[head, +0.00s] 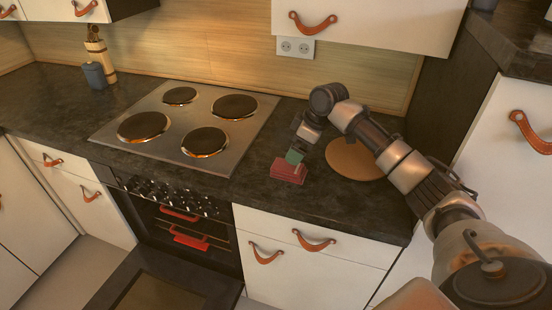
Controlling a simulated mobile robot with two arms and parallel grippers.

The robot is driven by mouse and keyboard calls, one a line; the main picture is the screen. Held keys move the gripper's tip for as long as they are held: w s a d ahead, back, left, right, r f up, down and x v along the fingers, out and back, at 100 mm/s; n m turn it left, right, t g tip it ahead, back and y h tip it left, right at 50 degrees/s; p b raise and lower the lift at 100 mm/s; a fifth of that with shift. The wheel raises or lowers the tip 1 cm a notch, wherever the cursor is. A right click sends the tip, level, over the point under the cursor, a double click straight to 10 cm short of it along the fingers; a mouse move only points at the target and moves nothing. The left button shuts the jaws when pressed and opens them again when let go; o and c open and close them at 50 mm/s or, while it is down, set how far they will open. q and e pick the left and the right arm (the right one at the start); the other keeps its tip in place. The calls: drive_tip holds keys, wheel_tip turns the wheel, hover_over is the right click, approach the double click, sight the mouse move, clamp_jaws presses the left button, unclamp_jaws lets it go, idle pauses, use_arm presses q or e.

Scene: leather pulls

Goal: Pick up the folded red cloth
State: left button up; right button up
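The folded red cloth (287,174) lies on the dark countertop, between the stove and a round wooden board. My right gripper (296,151) comes down over it from above, at the cloth's back edge. A small green piece shows at the gripper's tip, just above the cloth. I cannot tell whether it is part of the gripper or a separate thing. The fingers are too small and covered to show whether they are open or shut, or whether they touch the cloth. My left gripper is out of view.
The round wooden board (354,159) lies under my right forearm. The stove (188,121) with its hotplates is left of the cloth. The oven door (165,288) hangs open below. A grey cup (95,76) and a utensil holder (100,58) stand at the back left.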

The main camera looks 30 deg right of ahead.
sight(284, 165)
drive_tip(key=shift+w+f, duration=0.2)
drive_tip(key=shift+w, duration=0.1)
drive_tip(key=shift+a+f, duration=0.15)
drive_tip(key=shift+f, duration=0.25)
drive_tip(key=shift+a+f+p, duration=0.2)
drive_tip(key=shift+f, duration=0.45)
drive_tip(key=shift+a+f+p, duration=0.15)
drive_tip(key=shift+a+f, duration=0.05)
drive_tip(key=shift+f, duration=0.4)
drive_tip(key=shift+w+a+f, duration=0.1)
drive_tip(key=shift+w+f, duration=0.15)
drive_tip(key=shift+f, duration=0.05)
drive_tip(key=x, duration=0.2)
drive_tip(key=p+x, duration=0.1)
drive_tip(key=x, duration=0.1)
drive_tip(key=shift+w, duration=0.4)
drive_tip(key=shift+w+a+f, duration=0.1)
drive_tip(key=shift+a+f, duration=0.05)
drive_tip(key=shift+f, duration=0.25)
drive_tip(key=c, duration=0.5)
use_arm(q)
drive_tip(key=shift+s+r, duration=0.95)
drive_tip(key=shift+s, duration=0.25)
use_arm(e)
drive_tip(key=c, duration=0.5)
